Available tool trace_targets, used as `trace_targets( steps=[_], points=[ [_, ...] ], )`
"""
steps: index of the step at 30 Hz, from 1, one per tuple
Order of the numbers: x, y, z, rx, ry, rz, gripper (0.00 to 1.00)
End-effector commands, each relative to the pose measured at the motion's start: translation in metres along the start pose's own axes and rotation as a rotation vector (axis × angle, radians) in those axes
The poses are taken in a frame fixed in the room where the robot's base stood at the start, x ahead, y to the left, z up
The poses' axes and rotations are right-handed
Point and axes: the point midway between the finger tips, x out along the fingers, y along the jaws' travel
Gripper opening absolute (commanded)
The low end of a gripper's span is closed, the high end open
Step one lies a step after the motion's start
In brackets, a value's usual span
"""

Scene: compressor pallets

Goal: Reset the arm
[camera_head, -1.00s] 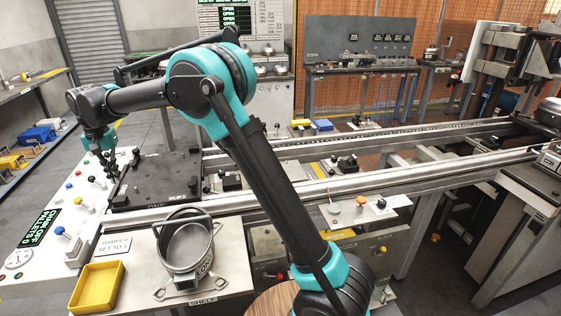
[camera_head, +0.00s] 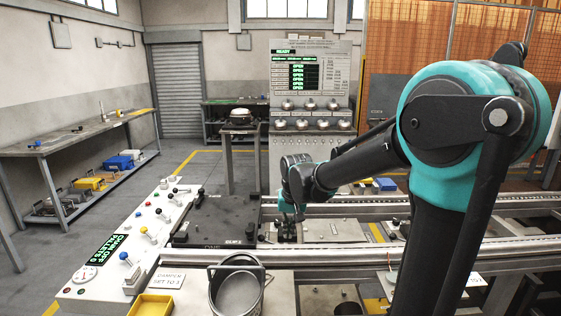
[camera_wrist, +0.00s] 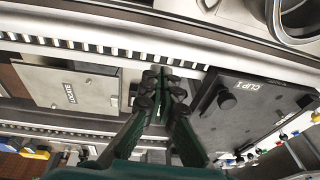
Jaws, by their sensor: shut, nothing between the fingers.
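My gripper (camera_head: 287,228) hangs over the conveyor line, at the right edge of a black pallet plate (camera_head: 215,222) in the head view. In the wrist view my gripper (camera_wrist: 160,85) has its dark green fingers together with nothing between them. The black plate, marked CLIP 1 in the wrist view (camera_wrist: 250,108), lies on one side of the fingers, and a pale metal plate (camera_wrist: 72,92) lies on the other. My arm reaches across the right half of the head view and hides part of the line.
A metal pot (camera_head: 238,290) and a yellow tray (camera_head: 151,305) stand at the front. A control panel with levers (camera_head: 112,262) is at the left. Conveyor rails (camera_head: 335,255) run across. A tall panel with several OPEN lines (camera_head: 310,80) stands behind. Floor at the left is clear.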

Motion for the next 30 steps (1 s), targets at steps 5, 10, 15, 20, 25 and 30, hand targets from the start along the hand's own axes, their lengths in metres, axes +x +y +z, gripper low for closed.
trace_targets(
  steps=[5,10,15,20,25,30],
  points=[
    [0.013,0.082,0.066,0.006,0.066,0.015,0.00],
    [0.030,0.135,0.132,-0.001,0.123,0.039,0.00],
    [0.044,0.162,0.177,-0.007,0.158,0.061,0.00],
    [0.049,0.169,0.193,-0.012,0.170,0.070,0.00],
    [0.049,0.170,0.193,-0.013,0.171,0.070,0.00],
    [0.049,0.169,0.193,-0.013,0.171,0.070,0.00]
  ],
)
